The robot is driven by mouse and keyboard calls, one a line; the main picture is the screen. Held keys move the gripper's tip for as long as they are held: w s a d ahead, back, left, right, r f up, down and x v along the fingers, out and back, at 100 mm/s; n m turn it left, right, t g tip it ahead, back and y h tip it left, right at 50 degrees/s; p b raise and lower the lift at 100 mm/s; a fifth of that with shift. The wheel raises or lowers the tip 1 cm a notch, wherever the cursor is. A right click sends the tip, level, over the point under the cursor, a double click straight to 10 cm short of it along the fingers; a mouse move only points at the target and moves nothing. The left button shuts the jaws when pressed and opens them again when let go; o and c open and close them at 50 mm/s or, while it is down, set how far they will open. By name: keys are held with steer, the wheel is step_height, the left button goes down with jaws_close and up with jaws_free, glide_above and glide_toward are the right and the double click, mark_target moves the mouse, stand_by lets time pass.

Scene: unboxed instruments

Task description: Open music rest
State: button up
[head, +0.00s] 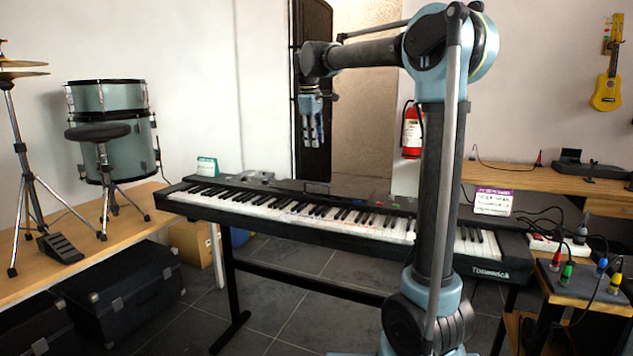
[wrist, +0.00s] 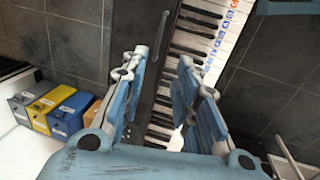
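The digital keyboard (head: 350,215) stands on a black stand in the middle of the head view. Its dark top panel runs behind the keys, with a thin dark bar (head: 312,187) near its middle. No raised music rest shows; I cannot tell for sure whether this bar is the folded rest. My gripper (head: 312,138) hangs pointing down above and behind the keyboard, apart from it. In the wrist view my gripper (wrist: 160,75) is open, with nothing between its fingers. The keys (wrist: 208,35) and the dark panel lie below; the fingers hide part of them.
A wooden bench (head: 85,240) with drums is on the left. A side table with coloured plugs (head: 585,285) and cables is at right. A red fire extinguisher (head: 412,130) hangs behind. Coloured boxes (wrist: 55,108) show in the wrist view.

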mark_target(318, 184)
steer(key=w+f, duration=0.1)
steer(key=f, duration=0.4)
steer(key=w+d+f, duration=0.1)
steer(key=f, duration=0.4)
steer(key=w+f, duration=0.1)
steer(key=f, duration=0.5)
steer(key=shift+d, duration=0.15)
steer(key=shift+c, duration=0.5)
jaws_close()
steer(key=shift+d, duration=0.25)
steer(key=shift+a+r, duration=0.2)
steer(key=shift+a, duration=0.1)
steer(key=c, duration=0.6)
jaws_free()
steer(key=o, duration=0.7)
steer(key=shift+d, duration=0.1)
